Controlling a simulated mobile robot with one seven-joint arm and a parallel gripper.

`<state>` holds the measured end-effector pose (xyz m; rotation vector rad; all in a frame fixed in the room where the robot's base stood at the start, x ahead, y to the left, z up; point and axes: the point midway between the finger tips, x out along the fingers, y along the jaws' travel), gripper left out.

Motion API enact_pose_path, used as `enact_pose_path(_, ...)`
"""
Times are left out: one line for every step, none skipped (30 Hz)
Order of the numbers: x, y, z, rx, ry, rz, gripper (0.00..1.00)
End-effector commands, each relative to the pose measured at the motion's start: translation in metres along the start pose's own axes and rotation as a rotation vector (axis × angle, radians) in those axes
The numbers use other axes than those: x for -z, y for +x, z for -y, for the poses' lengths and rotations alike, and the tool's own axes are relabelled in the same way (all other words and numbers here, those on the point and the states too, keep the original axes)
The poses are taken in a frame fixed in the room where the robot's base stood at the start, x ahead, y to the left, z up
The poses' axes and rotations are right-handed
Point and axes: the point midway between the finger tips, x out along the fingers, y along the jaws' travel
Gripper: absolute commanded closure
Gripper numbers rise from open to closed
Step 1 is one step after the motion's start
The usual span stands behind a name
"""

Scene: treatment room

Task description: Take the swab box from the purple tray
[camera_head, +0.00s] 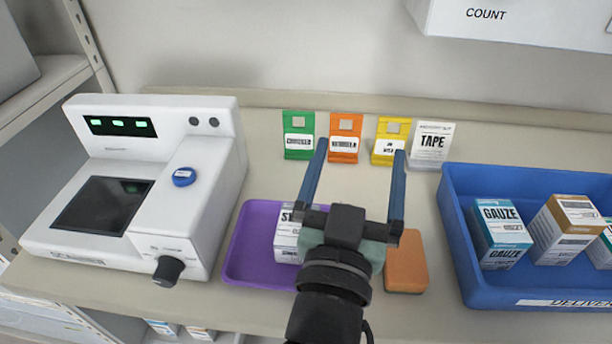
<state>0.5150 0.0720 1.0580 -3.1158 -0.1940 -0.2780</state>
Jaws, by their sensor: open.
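The purple tray (245,250) sits on the counter just right of the white machine. A white box with grey print (287,238), its label partly hidden and starting with "S", stands in the tray. It appears to be the swab box. My gripper (356,152) is open, its two blue fingers spread wide and pointing toward the back of the counter. The gripper's body covers the right part of the tray and box. Nothing shows between the fingers, and I cannot tell its height above the counter.
A white machine (200,190) with a black knob stands left. An orange-brown block (405,262) lies right of the tray. A blue bin (455,230) with gauze boxes is at right.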

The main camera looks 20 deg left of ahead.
Motion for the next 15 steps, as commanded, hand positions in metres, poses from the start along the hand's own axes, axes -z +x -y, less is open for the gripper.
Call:
enact_pose_path(0.006,-0.004,0.008,0.014,0.001,0.066,0.0)
enact_pose_path(0.001,-0.008,0.012,0.021,0.001,0.098,0.0)
enact_pose_path(-0.006,-0.014,0.017,0.032,0.001,0.141,0.0)
enact_pose_path(-0.011,-0.019,0.021,0.04,0.001,0.173,0.0)
enact_pose_path(-0.016,-0.025,0.025,0.047,0.002,0.205,0.0)
enact_pose_path(-0.022,-0.035,0.03,0.056,0.001,0.248,0.0)
enact_pose_path(-0.026,-0.042,0.033,0.064,0.001,0.28,0.0)
enact_pose_path(-0.029,-0.05,0.037,0.072,0.0,0.31,0.0)
enact_pose_path(-0.034,-0.06,0.041,0.082,-0.001,0.349,0.0)
enact_pose_path(-0.037,-0.068,0.044,0.089,-0.002,0.378,0.0)
enact_pose_path(-0.041,-0.077,0.047,0.096,-0.003,0.405,0.0)
enact_pose_path(-0.044,-0.087,0.051,0.104,-0.005,0.437,0.0)
enact_pose_path(-0.046,-0.095,0.053,0.11,-0.006,0.459,0.0)
enact_pose_path(-0.048,-0.102,0.055,0.116,-0.007,0.479,0.0)
enact_pose_path(-0.051,-0.11,0.057,0.122,-0.008,0.503,0.0)
